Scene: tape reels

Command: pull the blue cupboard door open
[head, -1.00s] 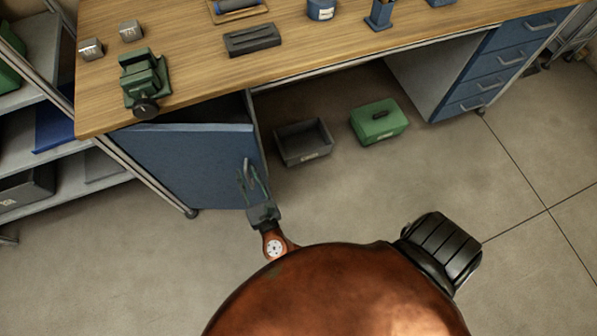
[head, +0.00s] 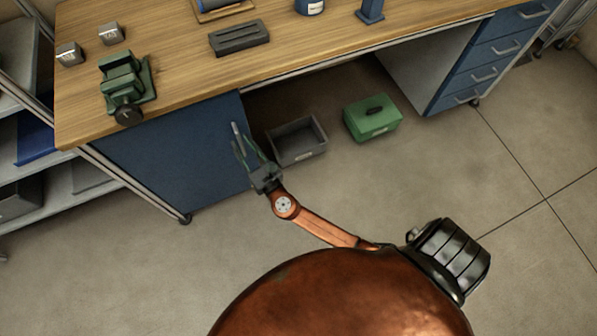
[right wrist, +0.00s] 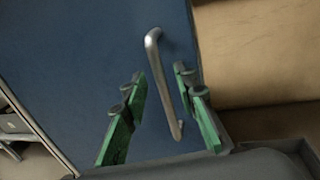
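The blue cupboard door (head: 175,155) is under the left end of the workbench and looks shut, flush with the cupboard front. Its grey bar handle (right wrist: 165,85) stands near the door's right edge in the right wrist view; in the head view it is partly hidden by my gripper. My right gripper (head: 247,152) is at the handle. In the right wrist view its green fingers (right wrist: 161,82) are apart, one on each side of the handle, with gaps to it. I cannot tell how deep the handle sits between them. My left gripper is not in view.
A grey open bin (head: 297,142) and a green box (head: 372,118) stand on the floor right of the door. A blue drawer unit (head: 490,55) is farther right. A shelf rack (head: 20,130) stands at the left. The floor before the door is clear.

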